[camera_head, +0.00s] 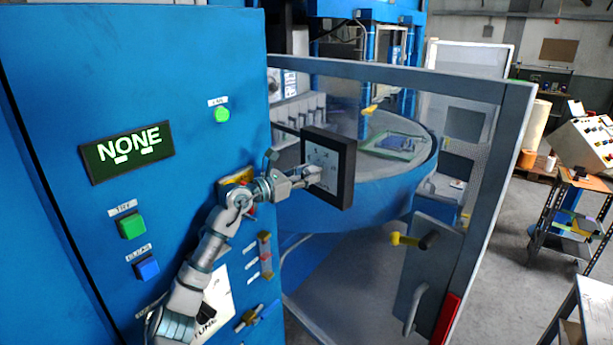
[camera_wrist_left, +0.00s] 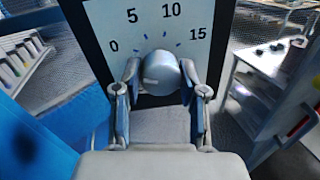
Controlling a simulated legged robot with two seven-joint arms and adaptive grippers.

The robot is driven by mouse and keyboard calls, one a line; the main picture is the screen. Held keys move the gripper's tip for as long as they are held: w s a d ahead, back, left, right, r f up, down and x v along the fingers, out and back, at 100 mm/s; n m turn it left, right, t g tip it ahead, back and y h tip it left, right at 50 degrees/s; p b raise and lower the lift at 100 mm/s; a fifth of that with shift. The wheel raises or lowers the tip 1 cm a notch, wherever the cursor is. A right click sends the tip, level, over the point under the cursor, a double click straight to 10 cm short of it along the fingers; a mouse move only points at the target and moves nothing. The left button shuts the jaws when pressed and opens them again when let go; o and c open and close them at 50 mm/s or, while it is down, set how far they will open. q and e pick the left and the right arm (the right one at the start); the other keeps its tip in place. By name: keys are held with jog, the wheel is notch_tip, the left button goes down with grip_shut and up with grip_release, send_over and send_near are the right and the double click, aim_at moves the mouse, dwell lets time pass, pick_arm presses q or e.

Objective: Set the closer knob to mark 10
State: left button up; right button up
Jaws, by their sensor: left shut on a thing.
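A dial panel (camera_head: 346,172), a white plate in a black frame, stands off the blue cabinet's right side. In the left wrist view its white face (camera_wrist_left: 108,15) carries the marks 0, 5, 10 and 15 in an arc above a round silver knob (camera_wrist_left: 160,72). My left gripper (camera_head: 314,175) reaches the panel from the left. In the left wrist view its two fingers (camera_wrist_left: 157,92) are shut on the knob, one on each side. The fingers hide part of the knob's lower sides. I cannot tell for sure which mark the knob points to. My right gripper is not in view.
The blue cabinet (camera_head: 60,60) has a NONE display (camera_head: 127,150), a green button (camera_head: 132,226) and a blue button (camera_head: 146,267). A grey-framed mesh door (camera_head: 505,150) with a yellow latch (camera_head: 405,239) stands right of the panel, near a round blue table (camera_head: 375,200).

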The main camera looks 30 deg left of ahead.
pick_arm(q)
jog(key=shift+s+a, duration=0.4)
jog(key=shift+s, duration=0.05)
jog(key=shift+s+r, duration=0.1)
jog(key=shift+r, duration=0.05)
jog(key=shift+w+d+m+p, duration=0.15)
jog(key=shift+m, duration=0.45)
jog(key=shift+w+d+m+p, duration=0.1)
jog(key=shift+w+m+p, duration=0.05)
jog(key=shift+m, duration=0.45)
jog(key=m, duration=0.2)
jog(key=shift+m, duration=0.3)
jog(key=m, duration=0.4)
jog(key=shift+s+p, duration=0.1)
jog(key=shift+p, duration=0.25)
jog(key=m, duration=0.4)
jog(key=shift+f+m, duration=0.25)
jog(key=shift+m, duration=0.15)
jog(key=m, duration=0.3)
jog(key=shift+f+m+y, duration=0.1)
jog(key=shift+m+y, duration=0.2)
jog(key=shift+y, duration=0.1)
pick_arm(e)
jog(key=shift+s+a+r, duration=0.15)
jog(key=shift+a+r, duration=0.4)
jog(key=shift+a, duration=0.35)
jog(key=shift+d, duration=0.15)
